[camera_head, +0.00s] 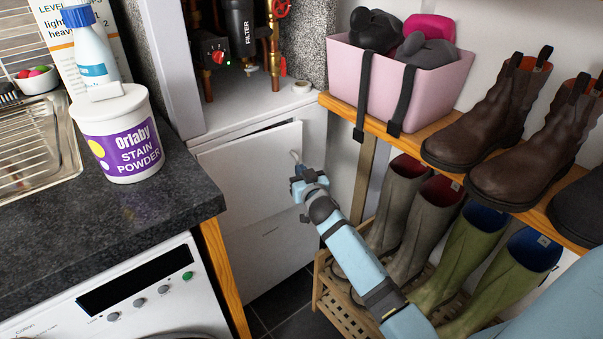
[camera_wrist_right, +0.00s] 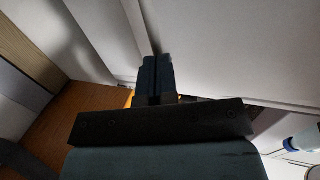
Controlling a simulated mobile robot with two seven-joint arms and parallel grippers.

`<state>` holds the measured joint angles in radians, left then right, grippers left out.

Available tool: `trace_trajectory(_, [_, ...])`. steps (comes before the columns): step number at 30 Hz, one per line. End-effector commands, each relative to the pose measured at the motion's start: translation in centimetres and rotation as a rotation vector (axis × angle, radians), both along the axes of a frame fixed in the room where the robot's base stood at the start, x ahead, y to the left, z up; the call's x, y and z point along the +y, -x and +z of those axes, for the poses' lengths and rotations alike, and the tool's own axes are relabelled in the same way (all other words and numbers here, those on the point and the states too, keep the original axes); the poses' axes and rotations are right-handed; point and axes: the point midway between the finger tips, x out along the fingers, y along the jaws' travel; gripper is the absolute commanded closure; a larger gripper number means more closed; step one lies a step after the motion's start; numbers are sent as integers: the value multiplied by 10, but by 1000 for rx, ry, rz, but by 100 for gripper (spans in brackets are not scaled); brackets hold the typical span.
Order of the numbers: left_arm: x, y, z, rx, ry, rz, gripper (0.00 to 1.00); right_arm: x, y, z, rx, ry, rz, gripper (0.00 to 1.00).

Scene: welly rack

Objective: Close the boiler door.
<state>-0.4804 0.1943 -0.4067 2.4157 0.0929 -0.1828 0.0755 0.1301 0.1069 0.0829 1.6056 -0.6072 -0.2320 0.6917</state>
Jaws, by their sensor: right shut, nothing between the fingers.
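The boiler door (camera_head: 245,170) is a white panel low on the white boiler (camera_head: 316,125), in the middle of the head view. It stands slightly ajar, with a dark gap along its top right edge. My right gripper (camera_head: 297,172) is at the door's right edge, beside a small pale part that may be a handle. In the right wrist view its dark fingers (camera_wrist_right: 157,70) are together and empty, close to white panels with a narrow seam between them. I cannot tell whether they touch the door. My left gripper is not in view.
A dark worktop (camera_head: 110,225) with a stain powder tub (camera_head: 122,140) stands left, above a washing machine (camera_head: 130,295). At right, a wooden shelf holds a pink basket (camera_head: 400,85) and brown boots (camera_head: 490,115). Wellies (camera_head: 395,220) stand on a slatted rack below, close to my right arm.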

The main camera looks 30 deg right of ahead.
Motion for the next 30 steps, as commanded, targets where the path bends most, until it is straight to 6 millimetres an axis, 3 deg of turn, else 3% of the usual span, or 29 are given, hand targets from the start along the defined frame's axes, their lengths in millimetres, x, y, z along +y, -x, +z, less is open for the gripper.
trace_trajectory(12, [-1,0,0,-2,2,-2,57,0,0,0,0,0,-1,100])
trace_trajectory(21, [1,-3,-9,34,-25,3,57,-7,-34,1,0,-1,-1,100])
trace_trajectory(30, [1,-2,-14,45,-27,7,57,-9,-38,3,-5,2,-2,100])
